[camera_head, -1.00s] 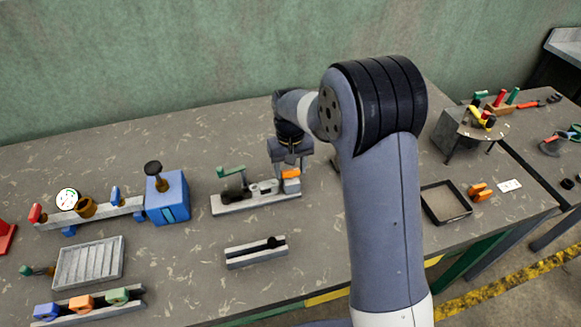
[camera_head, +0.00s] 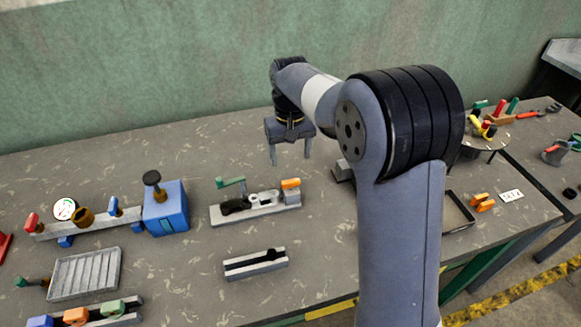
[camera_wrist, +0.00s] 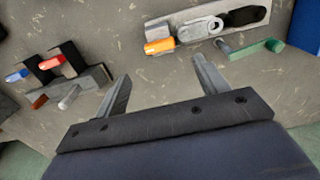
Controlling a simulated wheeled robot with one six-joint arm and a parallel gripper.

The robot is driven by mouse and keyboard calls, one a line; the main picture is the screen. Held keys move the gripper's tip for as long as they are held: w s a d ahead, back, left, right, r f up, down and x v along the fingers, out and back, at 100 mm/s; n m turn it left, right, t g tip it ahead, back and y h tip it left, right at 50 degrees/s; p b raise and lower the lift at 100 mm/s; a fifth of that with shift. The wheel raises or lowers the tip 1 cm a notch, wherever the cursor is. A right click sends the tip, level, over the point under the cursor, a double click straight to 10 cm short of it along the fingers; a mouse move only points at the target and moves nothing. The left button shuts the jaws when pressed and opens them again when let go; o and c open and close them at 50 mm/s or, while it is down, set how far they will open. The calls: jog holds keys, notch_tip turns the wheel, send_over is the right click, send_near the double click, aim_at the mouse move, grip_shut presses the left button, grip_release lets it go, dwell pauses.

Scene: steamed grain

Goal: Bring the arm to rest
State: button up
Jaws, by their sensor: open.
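My gripper (camera_head: 290,154) is open and empty above the back part of the workbench (camera_head: 200,270). In the wrist view my gripper (camera_wrist: 160,85) shows its two fingers well apart, with bare bench top between them. The fixture plate also shows in the wrist view (camera_wrist: 187,45), past the fingers. The fingers do not touch it.
A blue box (camera_head: 166,208) with a black knob stands left of the fixture. A slotted grey block (camera_head: 240,268) lies in front. A ribbed tray (camera_head: 84,275) is at the left. An open tray (camera_head: 458,211) at the right is partly hidden by my arm.

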aim_at(290, 181)
jog(key=shift+r, duration=0.75)
notch_tip(290, 181, down, 11)
jog(key=shift+r+p, duration=0.15)
jog(key=shift+p, duration=0.45)
